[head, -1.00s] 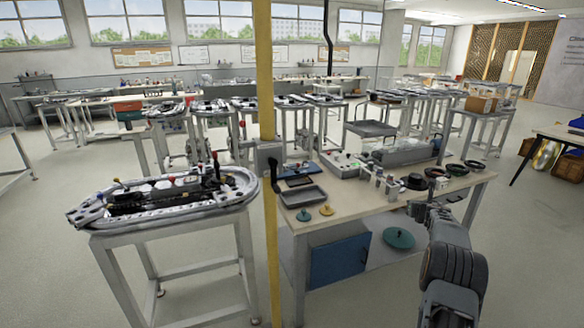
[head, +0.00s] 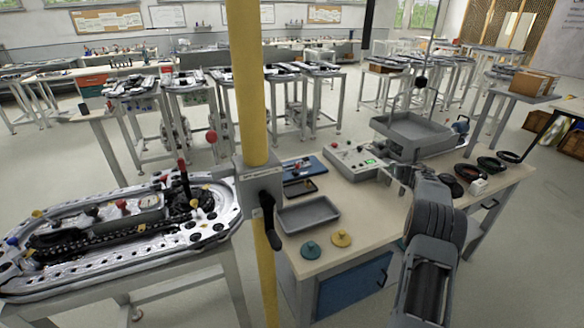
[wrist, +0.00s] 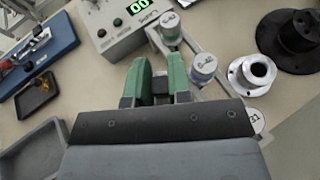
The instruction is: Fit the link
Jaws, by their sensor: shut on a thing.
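In the wrist view my gripper (wrist: 158,84) has green fingers, closed on a small dark grey piece (wrist: 160,86); whether this is the link I cannot tell. It is above the workbench, beside labelled cylinders (wrist: 203,66). In the head view the arm reaches over the right part of the workbench (head: 365,218), and the fingertips are too small to read. The ring track (head: 215,225) is an oval metal plate on a stand at the left, with a black chain (head: 85,235) and coloured knobs on it.
A yellow post (head: 247,85) stands between track and workbench. The workbench holds a grey tray (head: 308,214), a teal disc (head: 310,250), a yellow disc (head: 341,238), a control box (head: 355,160), a blue board (wrist: 38,66) and black rings (head: 490,164). More track stands fill the back.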

